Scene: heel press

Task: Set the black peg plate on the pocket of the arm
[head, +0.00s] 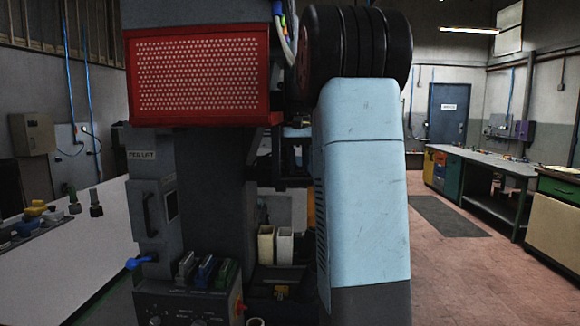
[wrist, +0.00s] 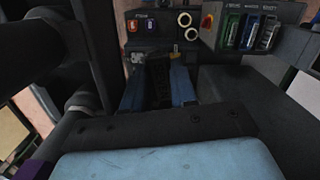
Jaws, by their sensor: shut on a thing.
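In the wrist view my gripper (wrist: 157,95) shows two blue fingers with a dark, ribbed piece between them. I take this piece to be the black peg plate (wrist: 158,78). The gripper is shut on it. Its outline is hard to make out in the dark. In the head view my light blue arm link hides the gripper and the plate. The pocket of the arm cannot be told apart in either view; the dark inside of the press (head: 210,190) is partly behind my arm. I cannot tell how far the plate is from the pocket.
A red perforated guard (head: 200,75) hangs over the press. A control panel (head: 185,300) with coloured blocks stands at its front; coloured blocks (wrist: 248,30) also show in the wrist view.

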